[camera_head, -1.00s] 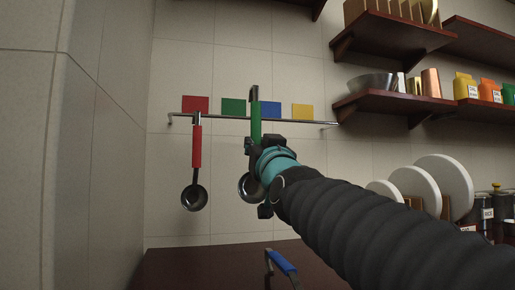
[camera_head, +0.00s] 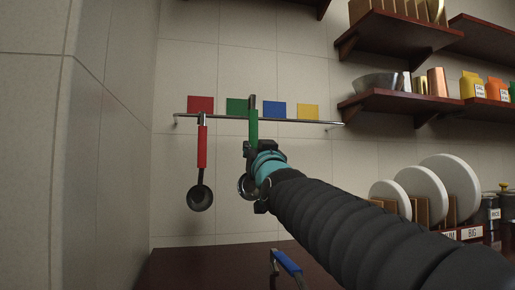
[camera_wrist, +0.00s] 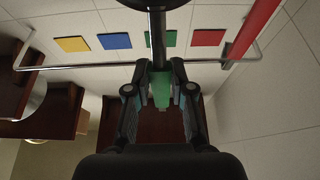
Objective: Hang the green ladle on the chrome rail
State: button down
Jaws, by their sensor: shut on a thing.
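The green ladle (camera_head: 253,127) is upright in my gripper (camera_head: 250,150), its grey hook end up in front of the chrome rail (camera_head: 300,121). My gripper is shut on its green handle, which also shows between the fingers in the wrist view (camera_wrist: 161,92). The hook overlaps the rail, between the green and blue wall squares; I cannot tell whether it is around the rail or only in front. The ladle's bowl (camera_head: 245,187) is partly hidden behind my gripper. The rail crosses the wrist view (camera_wrist: 90,66) behind the ladle's shaft.
A red ladle (camera_head: 202,145) hangs at the rail's left end. Red (camera_head: 200,104), green (camera_head: 236,106), blue (camera_head: 274,109) and yellow (camera_head: 307,112) squares are on the wall. A blue-handled utensil (camera_head: 287,262) is on the dark counter (camera_head: 205,268). Shelves (camera_head: 400,102) stand to the right.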

jog(key=w+a+f+b, duration=0.1)
jog(key=w+f, duration=0.2)
jog(key=w, duration=0.3)
jog(key=shift+a, duration=0.4)
dwell(0.5)
dwell(0.5)
jog(key=c, duration=0.9)
grip_release()
jog(key=shift+c, duration=0.2)
jog(key=shift+f, duration=0.1)
jog(key=v, duration=1.2)
